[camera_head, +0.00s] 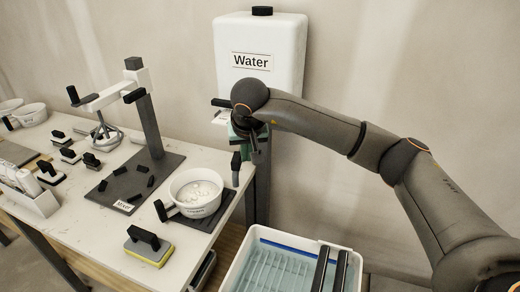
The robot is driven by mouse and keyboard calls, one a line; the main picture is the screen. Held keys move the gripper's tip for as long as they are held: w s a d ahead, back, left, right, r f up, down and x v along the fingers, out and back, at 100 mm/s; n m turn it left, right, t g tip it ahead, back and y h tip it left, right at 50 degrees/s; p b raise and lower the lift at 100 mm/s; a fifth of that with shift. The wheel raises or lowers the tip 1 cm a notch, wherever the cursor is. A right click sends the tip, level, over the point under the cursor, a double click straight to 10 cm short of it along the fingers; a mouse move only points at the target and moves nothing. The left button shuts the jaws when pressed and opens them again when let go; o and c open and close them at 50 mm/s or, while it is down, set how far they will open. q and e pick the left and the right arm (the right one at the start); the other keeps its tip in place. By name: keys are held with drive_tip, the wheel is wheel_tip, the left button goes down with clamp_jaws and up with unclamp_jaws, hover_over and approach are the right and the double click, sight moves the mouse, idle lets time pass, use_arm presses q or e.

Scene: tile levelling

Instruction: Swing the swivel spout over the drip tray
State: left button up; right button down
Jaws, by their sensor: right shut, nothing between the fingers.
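A white tank labelled Water (290,45) stands against the wall behind the table. A small white fitting with a black piece (221,102) shows below its left side; my arm hides much of this area, so I cannot tell the spout's full shape or direction. A black upright piece (236,170) shows at the table's right edge, perhaps the spout's handle or end. A dark flat tray (221,217), seemingly the drip tray, lies at the table's right corner under a white bowl (197,192). My right gripper (257,152) is shut and empty, just below the tank, close beside the fitting. My left gripper is out of view.
A mixer stand (150,125) on a dark base stands left of the bowl. A black-handled sponge float (148,246) lies at the table's front. A white tub (243,270) with bluish contents and two black bars stands below right. Several small black-handled tools lie at left.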

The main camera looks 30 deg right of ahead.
drive_tip(key=shift+w+a+p, duration=0.2)
drive_tip(key=shift+w+a, duration=0.4)
drive_tip(key=shift+a, duration=0.3)
drive_tip(key=shift+w+a+p, duration=0.2)
drive_tip(key=shift+w+a, duration=0.4)
drive_tip(key=shift+a, duration=0.25)
drive_tip(key=shift+w+a+p, duration=0.45)
drive_tip(key=shift+w+a, duration=0.95)
drive_tip(key=shift+w, duration=0.3)
drive_tip(key=w, duration=0.1)
drive_tip(key=w+a, duration=0.1)
drive_tip(key=w+p, duration=0.1)
drive_tip(key=w, duration=0.1)
drive_tip(key=shift+a, duration=0.4)
drive_tip(key=shift+r, duration=0.1)
